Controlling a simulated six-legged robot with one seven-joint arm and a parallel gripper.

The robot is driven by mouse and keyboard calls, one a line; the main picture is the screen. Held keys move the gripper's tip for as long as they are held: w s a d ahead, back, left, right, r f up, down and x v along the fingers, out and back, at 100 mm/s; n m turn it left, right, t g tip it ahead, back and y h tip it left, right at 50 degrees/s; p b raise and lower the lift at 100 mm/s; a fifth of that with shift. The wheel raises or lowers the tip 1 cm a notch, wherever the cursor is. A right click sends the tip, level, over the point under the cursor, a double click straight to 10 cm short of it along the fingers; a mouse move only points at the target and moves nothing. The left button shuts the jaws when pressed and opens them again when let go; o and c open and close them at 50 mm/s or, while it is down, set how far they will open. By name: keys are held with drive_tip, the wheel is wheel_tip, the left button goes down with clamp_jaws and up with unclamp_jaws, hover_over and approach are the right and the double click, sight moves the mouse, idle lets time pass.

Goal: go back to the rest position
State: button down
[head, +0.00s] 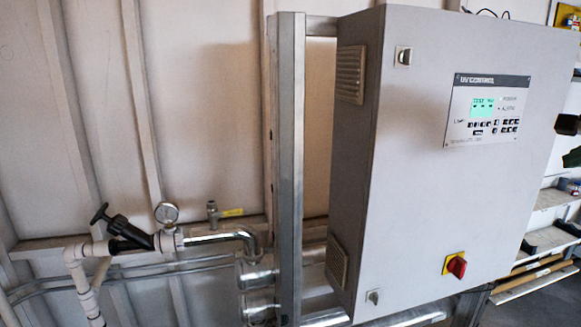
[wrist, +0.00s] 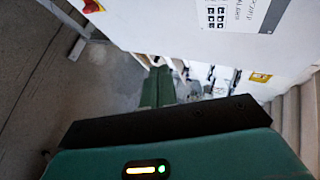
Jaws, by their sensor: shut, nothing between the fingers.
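My gripper (wrist: 157,72) shows in the wrist view as two green fingers lying together, shut and empty. They extend from the dark bar and the green housing with small lights at the bottom of that view. In the wrist view the fingers are below the edge of the pale control cabinet (wrist: 160,25) in the picture; I cannot tell the gap between them. The head view shows the same grey cabinet (head: 420,190) upright, its door shut. My gripper and arm are not in the head view.
The cabinet has a lit display panel (head: 487,110) and a red and yellow rotary switch (head: 456,264). To its left are a metal post (head: 289,170), pipes with a black-handled valve (head: 125,232) and a gauge (head: 166,212). Shelves (head: 550,240) stand at the right. Grey floor (wrist: 45,90) shows in the wrist view.

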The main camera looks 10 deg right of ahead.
drive_tip(key=w+a+f+n+g+y, duration=0.15)
drive_tip(key=a+f+n, duration=0.3)
drive_tip(key=a, duration=0.45)
drive_tip(key=a+f+n+y, duration=0.2)
drive_tip(key=a+f+n, duration=0.3)
drive_tip(key=a, duration=0.5)
drive_tip(key=w+a+f+n+g+y, duration=0.15)
drive_tip(key=a+f+n, duration=0.25)
drive_tip(key=a+f, duration=0.4)
drive_tip(key=s+a+f+n+g, duration=0.1)
drive_tip(key=s+a+f+n, duration=0.8)
drive_tip(key=a+f, duration=0.3)
drive_tip(key=shift+a+y, duration=0.3)
drive_tip(key=shift+a, duration=0.55)
